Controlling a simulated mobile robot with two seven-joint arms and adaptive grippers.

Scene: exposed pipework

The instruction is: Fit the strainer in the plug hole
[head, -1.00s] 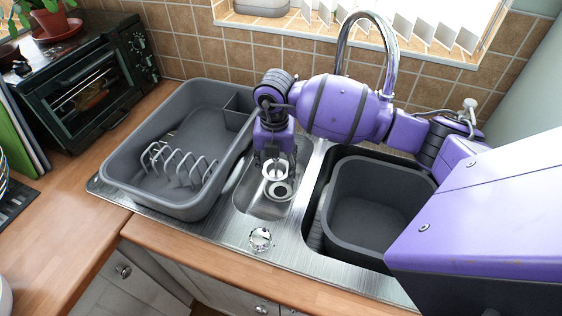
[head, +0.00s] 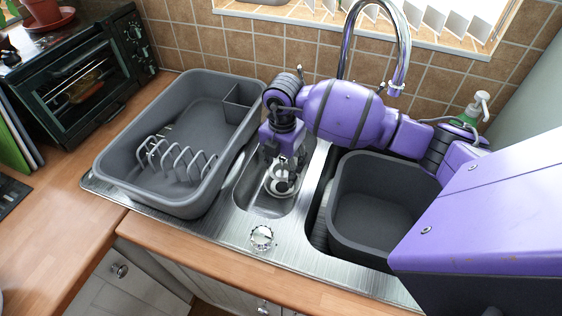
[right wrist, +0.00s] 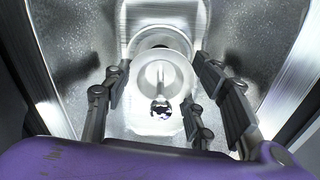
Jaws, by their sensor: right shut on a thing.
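The pale, round strainer (head: 281,187) is low in the small middle basin (head: 250,201). In the right wrist view the strainer (right wrist: 178,82) shows a central post with a shiny knob, between the fingers. My right gripper (head: 282,175) points down and is shut on the strainer. The plug hole is mostly hidden below the strainer in the head view; a round rim (right wrist: 152,42) shows just behind it in the right wrist view. I cannot tell whether the strainer is seated or held just above the hole. My left gripper is not in view.
A grey dish drainer (head: 115,172) stands left of the basin and a dark grey washing-up bowl (head: 345,247) right of it. The tall chrome tap (head: 404,45) rises behind my right arm. A chrome knob (head: 261,238) is on the front sink rim.

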